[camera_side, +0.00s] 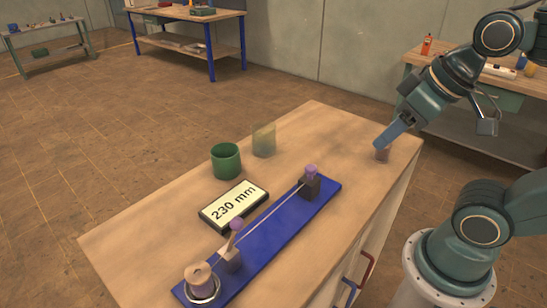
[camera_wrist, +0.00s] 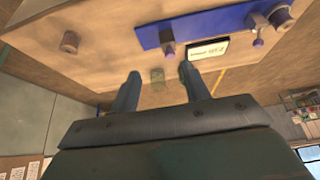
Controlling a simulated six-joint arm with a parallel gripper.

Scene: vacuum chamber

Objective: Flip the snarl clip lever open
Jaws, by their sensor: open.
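I cannot tell which is the snarl clip. A thin pale line runs between the blocks. The wrist view also shows the near knob (camera_wrist: 258,42) and far knob (camera_wrist: 169,50). My gripper (camera_side: 379,146) is open and empty near the bench's right corner, away from the board; its fingers (camera_wrist: 160,70) are spread.
A spool (camera_side: 199,277) sits at the board's near end. A "230 mm" display (camera_side: 234,205), green cup (camera_side: 226,161) and translucent green container (camera_side: 264,140) stand left of the board. A small brown cylinder (camera_side: 382,155) stands by my gripper. Bare bench lies between it and the board.

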